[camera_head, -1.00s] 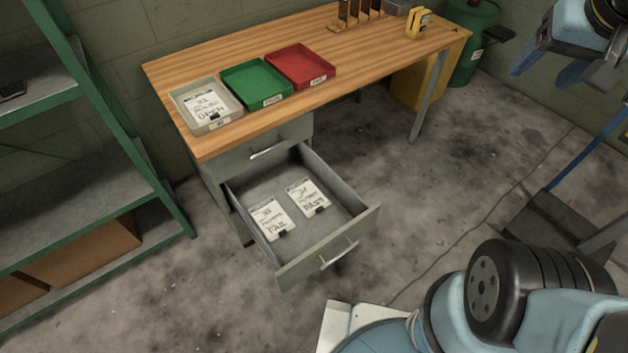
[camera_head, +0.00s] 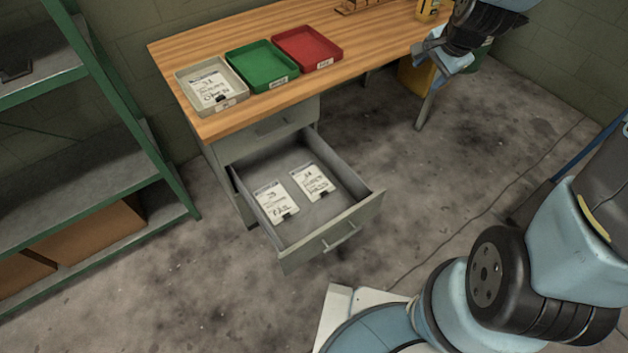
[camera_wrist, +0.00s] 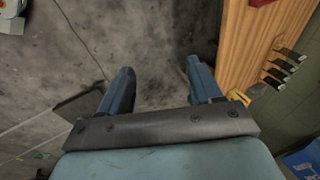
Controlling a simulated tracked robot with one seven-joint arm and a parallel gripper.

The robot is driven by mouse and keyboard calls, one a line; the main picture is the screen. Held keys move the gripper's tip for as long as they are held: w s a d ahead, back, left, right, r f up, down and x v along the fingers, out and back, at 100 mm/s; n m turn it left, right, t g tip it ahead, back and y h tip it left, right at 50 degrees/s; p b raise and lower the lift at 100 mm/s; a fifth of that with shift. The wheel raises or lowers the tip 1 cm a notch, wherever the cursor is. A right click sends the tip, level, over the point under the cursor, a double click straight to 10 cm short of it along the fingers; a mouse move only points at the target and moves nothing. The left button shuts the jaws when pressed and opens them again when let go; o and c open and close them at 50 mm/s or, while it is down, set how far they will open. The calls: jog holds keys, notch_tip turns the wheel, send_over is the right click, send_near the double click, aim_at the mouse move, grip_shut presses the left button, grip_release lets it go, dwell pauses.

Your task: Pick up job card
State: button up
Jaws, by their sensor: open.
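Two white job cards with handwriting lie flat in the open drawer (camera_head: 330,205): the left card (camera_head: 276,200) and the right card (camera_head: 311,182), which appears to read PASS. Each has a dark clip at its lower edge. A third card (camera_head: 208,88) lies in the grey-beige tray (camera_head: 233,107) at the bench's left end. My gripper (camera_head: 433,82) is open and empty near the bench's right front edge, well away from all cards. In the wrist view, my gripper (camera_wrist: 160,85) has its fingers apart over bare floor, with no card in sight.
A green tray (camera_head: 275,82) and a red tray (camera_head: 322,62) sit beside the beige tray on the wooden bench (camera_head: 385,45). A green shelf rack (camera_head: 160,160) stands at the left. A closed drawer (camera_head: 270,128) is above the open one. Floor around the drawer is clear.

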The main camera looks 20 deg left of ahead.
jog(key=w+a+f+m, duration=0.25)
jog(key=a+f, duration=0.25)
jog(key=f, duration=0.5)
jog(key=m+g+y, duration=0.1)
jog(key=m+g, duration=0.1)
jog(key=m, duration=1.3)
send_near(325, 194)
notch_tip(325, 194, down, 3)
jog(key=shift+r, duration=0.15)
jog(key=shift+w+a+x, duration=0.15)
jog(key=shift+x, duration=1.3)
jog(key=shift+w+a+x, duration=0.1)
jog(key=shift+a+x, duration=0.05)
jog(key=shift+x, duration=1.3)
jog(key=shift+r, duration=0.1)
jog(key=c, duration=1.1)
jog(key=shift+r, duration=0.15)
jog(key=shift+c, duration=0.2)
